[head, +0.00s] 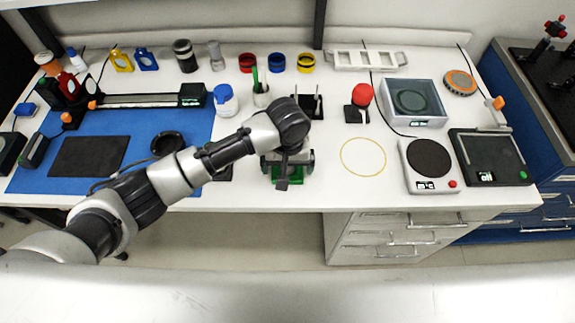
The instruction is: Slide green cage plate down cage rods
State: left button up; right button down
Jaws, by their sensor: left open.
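A green piece (290,173), which looks like the cage plate, shows low between and behind the fingers of my left gripper (287,170) near the front edge of the white bench. My left gripper points down over it and is open; whether the fingers touch it I cannot tell. My wrist hides most of the green piece and any rods at that spot. A black stand with thin upright posts (308,105) is just behind my wrist; I cannot tell whether these are the cage rods. My right gripper is not in view.
A blue mat (140,130) with a dark plate (90,156) and a rail lies to the left. A white-blue jar (225,100) and a cup (261,97) stand behind my forearm. A yellow ring (363,157), a red-topped piece (361,95) and a scale (428,165) are to the right.

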pick_arm(q)
jog(key=shift+f, duration=1)
jog(key=c, duration=0.9)
jog(key=shift+o, duration=0.2)
jog(key=shift+r, duration=0.2)
